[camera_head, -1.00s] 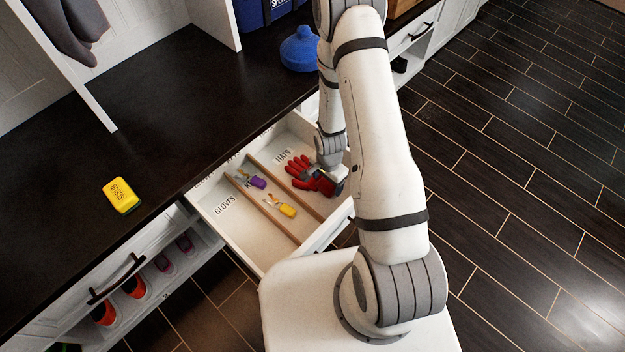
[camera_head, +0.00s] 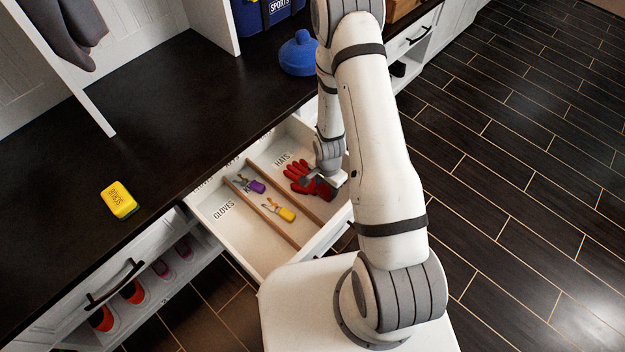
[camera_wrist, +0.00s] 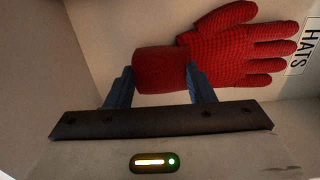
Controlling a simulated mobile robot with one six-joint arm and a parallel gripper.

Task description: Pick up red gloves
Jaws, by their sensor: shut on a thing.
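The red gloves (camera_head: 304,177) lie in the HATS compartment of the open drawer, at its right side in the head view. In the wrist view the red gloves (camera_wrist: 229,52) show a textured red hand with fingers spread towards the HATS label and a cuff at the left. My gripper (camera_head: 333,181) is down in the compartment at the gloves. In the wrist view my gripper (camera_wrist: 160,80) is shut on the cuff, one finger on each side of it. I cannot tell whether the gloves touch the drawer floor. The arm hides part of the drawer's right end.
The open drawer (camera_head: 237,232) has wooden dividers (camera_head: 284,234) and a GLOVES compartment at left. Its middle compartment holds a purple-handled item (camera_head: 257,187) and a yellow one (camera_head: 285,213). A yellow box (camera_head: 119,199) and a blue lidded object (camera_head: 299,55) stand on the dark counter.

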